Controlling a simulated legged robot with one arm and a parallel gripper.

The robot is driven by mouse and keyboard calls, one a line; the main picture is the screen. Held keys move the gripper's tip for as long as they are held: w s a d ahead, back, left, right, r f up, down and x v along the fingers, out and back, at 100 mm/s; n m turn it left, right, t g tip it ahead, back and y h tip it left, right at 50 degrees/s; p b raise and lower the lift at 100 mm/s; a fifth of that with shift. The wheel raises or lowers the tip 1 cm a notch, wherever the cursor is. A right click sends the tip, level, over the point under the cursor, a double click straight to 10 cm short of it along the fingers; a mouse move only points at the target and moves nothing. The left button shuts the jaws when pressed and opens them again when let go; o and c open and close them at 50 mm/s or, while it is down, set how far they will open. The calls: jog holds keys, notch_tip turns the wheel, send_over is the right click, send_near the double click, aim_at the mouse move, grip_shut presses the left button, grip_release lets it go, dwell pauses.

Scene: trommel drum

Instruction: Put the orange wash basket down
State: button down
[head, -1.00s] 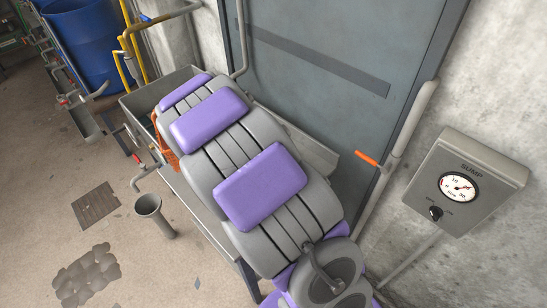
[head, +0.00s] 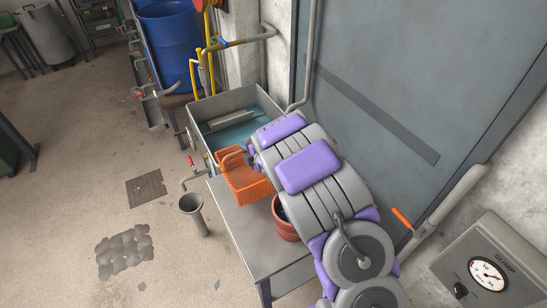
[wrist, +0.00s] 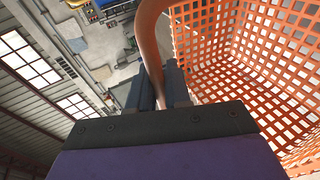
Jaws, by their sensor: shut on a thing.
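The orange wash basket (head: 240,177) is a lattice basket, at the left end of the grey metal bench beside the sink. My gripper (head: 249,152) is at the basket's upper right, mostly hidden behind my purple and grey arm. In the wrist view my gripper (wrist: 163,88) is shut on the basket's smooth orange-brown handle (wrist: 150,38). The basket's mesh (wrist: 245,62) fills the right side there and looks tilted. I cannot tell whether the basket touches the bench.
A sink (head: 268,104) with bluish water adjoins the bench (head: 262,242) at the back. A terracotta pot (head: 286,232) stands on the bench, partly behind my arm. The bench's front part is bare. A funnel-topped pipe (head: 192,204) rises from the floor at left.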

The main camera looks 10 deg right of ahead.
jog(key=d, duration=0.2)
jog(key=w+d, duration=0.1)
jog(key=d, duration=0.2)
jog(key=d+f, duration=0.1)
jog(key=d, duration=0.1)
jog(key=shift+w+d, duration=0.2)
jog(key=shift+d, duration=0.05)
notch_tip(320, 180, down, 3)
jog(key=shift+d+f+b, duration=0.15)
jog(key=shift+f+b, duration=0.05)
jog(key=shift+b, duration=0.35)
jog(key=shift+a+f, duration=0.1)
jog(key=shift+a, duration=0.55)
jog(key=c, duration=1.5)
grip_release()
jog(key=o, duration=0.4)
jog(key=shift+d, duration=0.65)
jog(key=shift+a, duration=0.1)
